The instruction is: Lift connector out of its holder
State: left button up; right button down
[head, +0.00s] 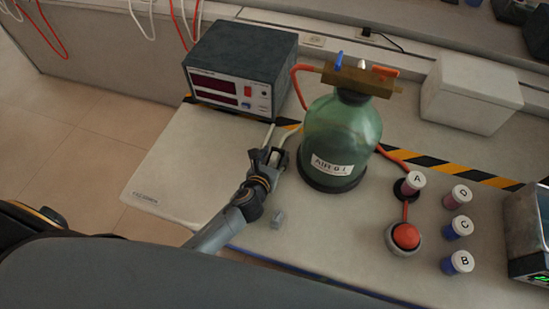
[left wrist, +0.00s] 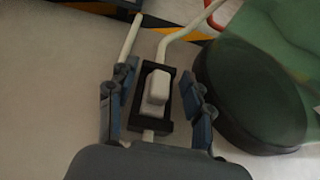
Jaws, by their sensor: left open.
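The connector (left wrist: 157,85) is a small pale block seated in a black rectangular holder (left wrist: 141,115) in the left wrist view. A pale cable runs from the holder's far side, and a pale stub shows at its near end. My left gripper (left wrist: 158,74) is open, with one blue-grey finger on each side of the holder and a gap on both sides. In the head view my left gripper (head: 271,156) is over the holder area on the table, left of the green bottle; it partly hides the connector there. My right gripper is not in view.
The green bottle (head: 342,130) on its dark base stands close to the right finger. A meter box (head: 240,70) stands behind. Lettered caps and a red button (head: 406,236) are to the right. The table's left part is clear.

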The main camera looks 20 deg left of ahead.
pick_arm(q)
jog(key=c, duration=1)
jog(key=shift+r, duration=0.1)
jog(key=shift+c, duration=0.2)
